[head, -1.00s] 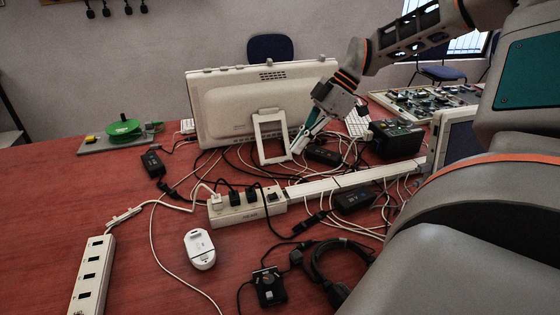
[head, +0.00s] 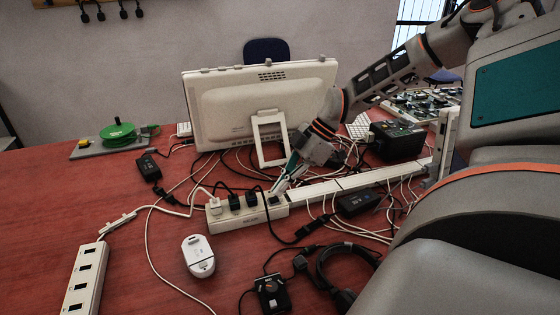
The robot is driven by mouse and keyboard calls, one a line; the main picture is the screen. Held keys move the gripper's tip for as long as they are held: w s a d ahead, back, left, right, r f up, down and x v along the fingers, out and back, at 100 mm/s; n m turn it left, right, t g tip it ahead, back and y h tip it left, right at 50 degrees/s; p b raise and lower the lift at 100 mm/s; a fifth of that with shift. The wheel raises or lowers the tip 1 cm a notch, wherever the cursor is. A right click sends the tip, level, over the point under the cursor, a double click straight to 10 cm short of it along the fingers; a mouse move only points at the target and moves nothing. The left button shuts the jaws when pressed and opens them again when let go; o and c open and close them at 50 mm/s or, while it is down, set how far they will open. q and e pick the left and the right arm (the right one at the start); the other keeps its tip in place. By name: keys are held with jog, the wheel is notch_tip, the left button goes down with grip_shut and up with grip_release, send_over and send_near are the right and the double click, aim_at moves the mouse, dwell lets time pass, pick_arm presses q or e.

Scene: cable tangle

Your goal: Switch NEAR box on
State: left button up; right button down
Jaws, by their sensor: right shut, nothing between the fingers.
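A white power box (head: 246,223) lies on the red table near the middle, with small lettering on its front that is hard to read. Several plugs sit in its left and middle part. A dark rocker switch (head: 274,200) is at its right end; I cannot tell which way it is set. My right gripper (head: 279,187) points down and left, shut and empty, with its tips just above or at the switch. I cannot tell whether they touch it. My left gripper is not in view.
A monitor (head: 255,95) stands behind, with tangled cables under it. A white cable duct (head: 350,182) runs right from the box. A white mouse (head: 199,256), another socket strip (head: 86,280) and a black adapter (head: 355,203) lie around.

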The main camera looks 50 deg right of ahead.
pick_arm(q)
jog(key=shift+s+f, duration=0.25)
pick_arm(e)
jog(key=shift+f, duration=0.15)
jog(key=shift+s+d+f+y, duration=0.1)
jog(key=shift+f+y, duration=0.15)
jog(key=shift+y, duration=0.05)
jog(key=shift+d+f+t+y, duration=0.2)
jog(key=shift+f+t+y, duration=0.15)
jog(key=shift+t+y, duration=0.05)
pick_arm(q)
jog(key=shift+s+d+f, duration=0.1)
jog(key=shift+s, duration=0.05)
pick_arm(e)
jog(key=shift+s+d, duration=0.1)
jog(key=shift+a+r, duration=0.1)
jog(key=shift+a, duration=0.15)
pick_arm(q)
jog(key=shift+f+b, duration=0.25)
jog(key=shift+b, duration=0.1)
pick_arm(e)
jog(key=shift+a+r, duration=0.3)
jog(key=shift+a, duration=0.1)
